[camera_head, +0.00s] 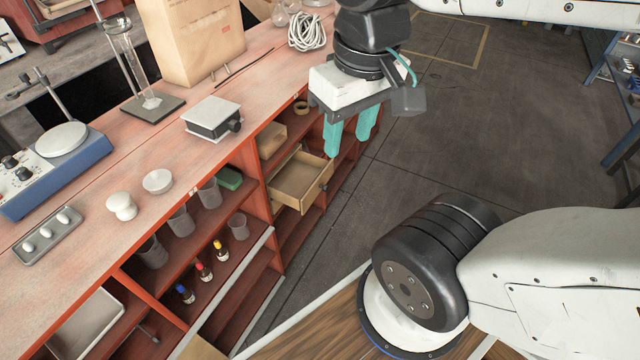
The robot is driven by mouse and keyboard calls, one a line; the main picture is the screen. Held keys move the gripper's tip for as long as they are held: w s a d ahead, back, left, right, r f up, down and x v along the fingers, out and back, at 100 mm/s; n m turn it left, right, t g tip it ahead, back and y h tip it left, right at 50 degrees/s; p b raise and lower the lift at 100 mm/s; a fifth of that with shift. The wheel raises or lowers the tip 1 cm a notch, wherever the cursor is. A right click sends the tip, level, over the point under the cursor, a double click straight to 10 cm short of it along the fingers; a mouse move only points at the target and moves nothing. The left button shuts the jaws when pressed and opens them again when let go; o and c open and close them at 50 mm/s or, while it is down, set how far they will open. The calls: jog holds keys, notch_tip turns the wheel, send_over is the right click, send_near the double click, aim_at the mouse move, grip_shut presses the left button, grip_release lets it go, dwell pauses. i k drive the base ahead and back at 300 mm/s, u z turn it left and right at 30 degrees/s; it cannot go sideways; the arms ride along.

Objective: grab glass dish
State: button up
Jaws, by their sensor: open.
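A small, pale round dish (158,182) sits on the reddish bench top, near its front edge at the left; it looks like the glass dish, though its material is hard to tell. My gripper (347,145) is at the upper middle, with its two teal fingers pointing down and apart. It is empty and well to the right of the dish, beyond the bench's front edge.
A white lidded pot (121,206) stands close to the dish's left. A white box device (213,117) and a stand (153,108) with glassware are behind. Beakers (181,221) and small bottles fill the shelves.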

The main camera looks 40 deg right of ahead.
aim_at(162, 191)
jog(key=z, duration=2)
jog(key=k, duration=0.5)
jog(key=u, duration=1.15)
